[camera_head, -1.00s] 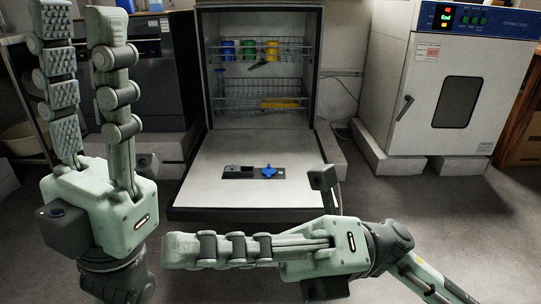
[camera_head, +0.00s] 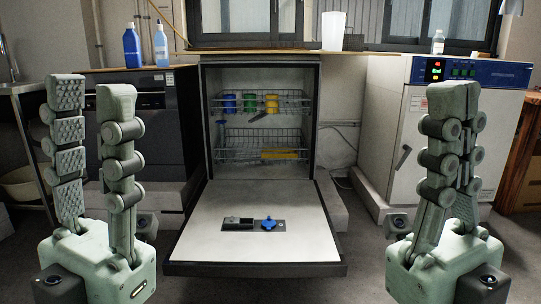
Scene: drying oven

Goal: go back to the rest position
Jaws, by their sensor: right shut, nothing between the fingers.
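My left gripper (camera_head: 92,95) stands upright at the left, fingers pointing up, with a clear gap between the two fingers and nothing in it. My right gripper (camera_head: 455,95) stands upright at the right, its fingers together and empty, in front of the white drying oven (camera_head: 400,135). Both grippers are clear of the open dishwasher-like cabinet (camera_head: 262,190) between them.
The cabinet's door (camera_head: 215,215) is folded down flat towards me. Its upper rack (camera_head: 290,104) holds blue, green and yellow cups; the lower rack (camera_head: 235,150) holds a yellow item. Bottles (camera_head: 132,45) and a white container (camera_head: 332,30) stand behind on the counter.

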